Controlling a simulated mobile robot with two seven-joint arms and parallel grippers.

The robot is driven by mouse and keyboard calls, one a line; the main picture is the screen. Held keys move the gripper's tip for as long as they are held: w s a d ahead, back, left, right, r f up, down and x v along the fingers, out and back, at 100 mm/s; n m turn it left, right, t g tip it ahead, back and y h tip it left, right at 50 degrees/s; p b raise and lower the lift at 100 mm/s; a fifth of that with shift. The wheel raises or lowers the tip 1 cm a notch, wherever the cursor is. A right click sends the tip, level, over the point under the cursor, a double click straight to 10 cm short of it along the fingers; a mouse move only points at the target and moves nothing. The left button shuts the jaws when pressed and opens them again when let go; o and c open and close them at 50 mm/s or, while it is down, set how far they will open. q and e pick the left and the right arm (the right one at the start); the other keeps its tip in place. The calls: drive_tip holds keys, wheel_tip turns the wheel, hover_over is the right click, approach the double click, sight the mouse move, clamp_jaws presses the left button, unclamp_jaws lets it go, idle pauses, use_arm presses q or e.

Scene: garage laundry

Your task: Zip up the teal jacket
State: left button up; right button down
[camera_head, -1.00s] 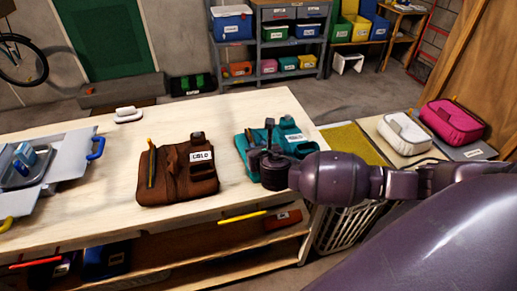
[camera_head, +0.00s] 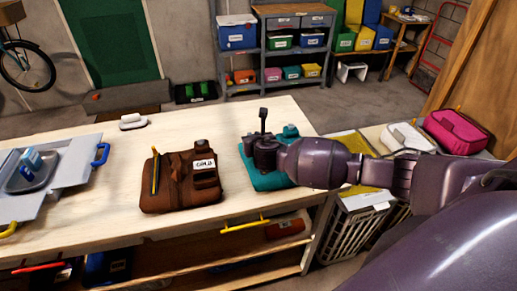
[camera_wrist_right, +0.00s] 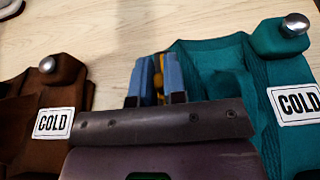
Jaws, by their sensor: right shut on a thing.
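The teal jacket (camera_head: 262,180) lies folded on the right part of the wooden table, partly hidden by my right arm. In the right wrist view the teal jacket (camera_wrist_right: 213,75) has a "COLD" label and a silver knob. My right gripper (camera_wrist_right: 158,72) has its blue fingers shut on a yellow zipper pull (camera_wrist_right: 158,74) at the teal jacket's left edge. In the head view my wrist hides the fingers and the pull. How far the zip is closed cannot be told. My left gripper is not in view.
A brown jacket (camera_head: 180,182) with a yellow pull lies left of the teal one. A grey case (camera_head: 72,178) is at the table's left, and a white object (camera_head: 133,121) at the back. White and pink bags (camera_head: 455,131) lie right of the table, above a basket (camera_head: 350,235).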

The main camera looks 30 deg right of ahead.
drive_tip(key=shift+w+d, duration=0.3)
drive_tip(key=shift+w, duration=0.65)
drive_tip(key=shift+w+d, duration=0.25)
drive_tip(key=shift+w, duration=0.65)
drive_tip(key=c, duration=1.2)
unclamp_jaws()
drive_tip(key=shift+o, duration=0.2)
drive_tip(key=shift+s, duration=0.1)
